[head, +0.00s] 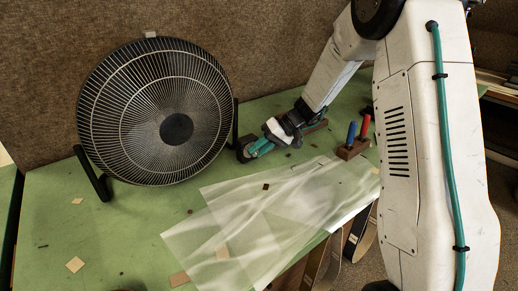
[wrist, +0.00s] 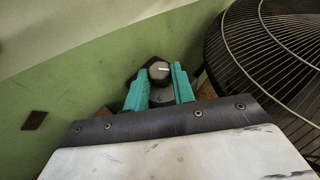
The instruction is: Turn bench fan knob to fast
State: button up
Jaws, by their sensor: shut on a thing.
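The bench fan (head: 190,95) stands at the left of the green bench, with its round black wire guard facing the room; its guard also shows at the right of the wrist view (wrist: 280,50). The fan knob (wrist: 159,71) is dark and round with a pale pointer line, on a small dark base. My gripper (head: 249,152) reaches down to it beside the fan's right foot. In the wrist view, the teal fingers (wrist: 158,82) are closed on the knob, one on each side. The pointer line points right. Speed markings cannot be made out.
Translucent sheets (head: 270,220) cover the front middle of the bench (head: 120,235). A wooden block (head: 352,149) with a blue and a red handled tool stands right of my gripper. Small scraps lie scattered about. A brown felt wall (head: 260,45) rises behind.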

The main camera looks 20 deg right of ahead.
jog(key=y, duration=0.2)
jog(key=m+y, duration=0.1)
jog(key=y, duration=0.1)
jog(key=f+y, duration=0.1)
jog(key=shift+d+m+g+y, duration=0.25)
jog(key=shift+m+g+y, duration=0.05)
jog(key=shift+y, duration=0.1)
jog(key=shift+w, duration=0.1)
dwell(0.3)
jog(key=o, duration=1)
notch_tip(320, 180, up, 3)
jog(key=o, duration=0.3)
jog(key=shift+s+r, duration=0.35)
jog(key=shift+s, duration=0.15)
jog(key=s, duration=0.5)
jog(key=s+r, duration=0.1)
jog(key=s, duration=0.9)
jog(key=shift+a+r, duration=0.15)
jog(key=c, duration=0.3)
